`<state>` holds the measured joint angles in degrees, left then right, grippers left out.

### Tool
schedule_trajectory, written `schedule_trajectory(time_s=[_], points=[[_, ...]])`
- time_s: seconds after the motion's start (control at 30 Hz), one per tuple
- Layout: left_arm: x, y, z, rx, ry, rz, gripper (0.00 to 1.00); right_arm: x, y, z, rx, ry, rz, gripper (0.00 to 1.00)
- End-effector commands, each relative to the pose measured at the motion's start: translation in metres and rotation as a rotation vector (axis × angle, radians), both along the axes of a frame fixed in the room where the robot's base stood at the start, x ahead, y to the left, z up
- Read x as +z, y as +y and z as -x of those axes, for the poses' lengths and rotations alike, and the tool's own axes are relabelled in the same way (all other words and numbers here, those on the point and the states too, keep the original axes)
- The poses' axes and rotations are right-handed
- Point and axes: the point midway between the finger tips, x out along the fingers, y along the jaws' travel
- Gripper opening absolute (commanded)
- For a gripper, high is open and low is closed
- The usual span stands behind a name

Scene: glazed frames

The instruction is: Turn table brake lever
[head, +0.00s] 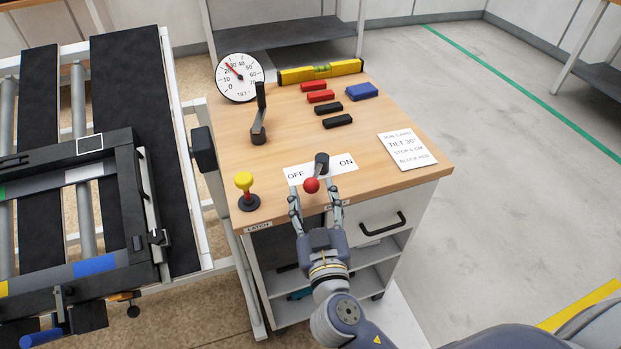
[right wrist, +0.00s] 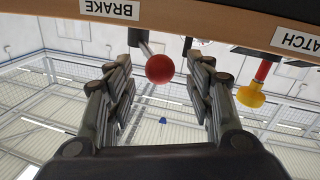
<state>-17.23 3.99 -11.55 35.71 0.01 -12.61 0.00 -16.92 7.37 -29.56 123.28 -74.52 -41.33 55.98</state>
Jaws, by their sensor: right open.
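The brake lever (head: 311,185) has a red ball knob on a short rod from a dark pivot, between the OFF and ON marks of a white plate (head: 300,173). The knob points toward the cart's front edge, slightly left. My right gripper (head: 314,197) is open, its fingers on either side of the knob. In the right wrist view the red knob (right wrist: 160,68) shows between the open fingers, with no clear contact. A BRAKE label (right wrist: 110,9) is on the edge there. My left gripper is not in view.
A yellow latch knob (head: 244,181) stands left of the plate. Behind are a dark crank lever (head: 259,125), a tilt dial (head: 239,78) and a yellow level (head: 320,72). Red, black and blue blocks and a job card (head: 407,150) lie right. A glazing frame table (head: 180,180) stands left.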

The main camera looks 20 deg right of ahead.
Motion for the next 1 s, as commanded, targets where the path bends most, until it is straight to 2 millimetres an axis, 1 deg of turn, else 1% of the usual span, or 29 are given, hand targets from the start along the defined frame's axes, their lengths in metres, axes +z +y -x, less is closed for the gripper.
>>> schedule_trajectory(time_s=[0.03,0.2,0.37,0.6,0.77,0.8,0.83,1.0], points=[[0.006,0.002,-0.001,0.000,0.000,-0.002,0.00,0.004,-0.002,-0.010,-0.001,-0.003,0.003,0.49],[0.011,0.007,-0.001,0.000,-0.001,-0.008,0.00,0.002,-0.005,-0.029,0.000,-0.001,0.002,0.49],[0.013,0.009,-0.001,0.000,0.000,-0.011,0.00,0.000,-0.006,-0.036,0.000,0.001,0.001,0.49],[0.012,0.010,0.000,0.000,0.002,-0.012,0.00,-0.001,-0.006,-0.037,0.000,0.001,0.000,0.49],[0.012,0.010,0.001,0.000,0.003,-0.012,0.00,-0.001,-0.006,-0.036,0.000,0.001,0.001,0.13],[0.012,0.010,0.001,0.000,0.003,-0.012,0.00,-0.001,-0.006,-0.036,0.000,0.001,0.001,0.04],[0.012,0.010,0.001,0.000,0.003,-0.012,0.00,-0.001,-0.006,-0.036,0.000,0.001,0.001,0.00],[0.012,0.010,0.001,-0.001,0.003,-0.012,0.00,-0.001,-0.006,-0.036,0.003,0.001,0.000,0.00]])
